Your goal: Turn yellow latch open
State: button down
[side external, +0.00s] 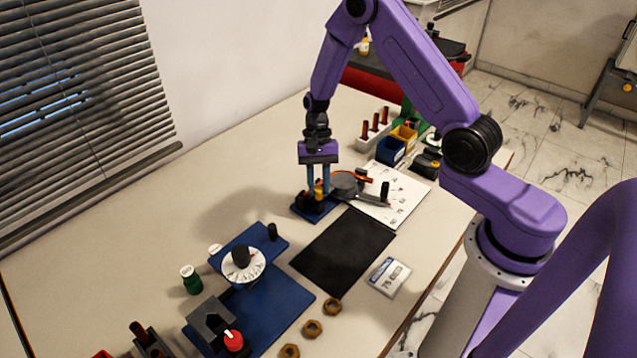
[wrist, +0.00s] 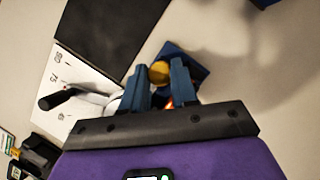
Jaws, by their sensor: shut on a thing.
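The yellow latch (side external: 318,189) stands on a small blue base (side external: 306,209) near the middle of the table in the side view. My gripper (side external: 318,190) points down over it, its two blue fingers on either side of the latch. In the wrist view the latch's round yellow top (wrist: 159,73) shows between the fingertips (wrist: 160,75), and my gripper is shut on it. The blue base (wrist: 192,62) shows behind the fingers. The latch's lower part is mostly hidden by the fingers, and I cannot tell its turn angle.
A dark grey round tool (side external: 346,183) and a white sheet (side external: 403,205) lie right of the latch. A black mat (side external: 343,249) lies in front. A blue rig with a white dial (side external: 244,267) stands front left. Bins (side external: 390,151) stand behind. The table left of the latch is clear.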

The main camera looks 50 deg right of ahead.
jog(key=c, duration=0.9)
grip_release()
jog(key=v, duration=1.7)
jog(key=shift+w+d+r, duration=0.15)
jog(key=shift+w+r, duration=0.05)
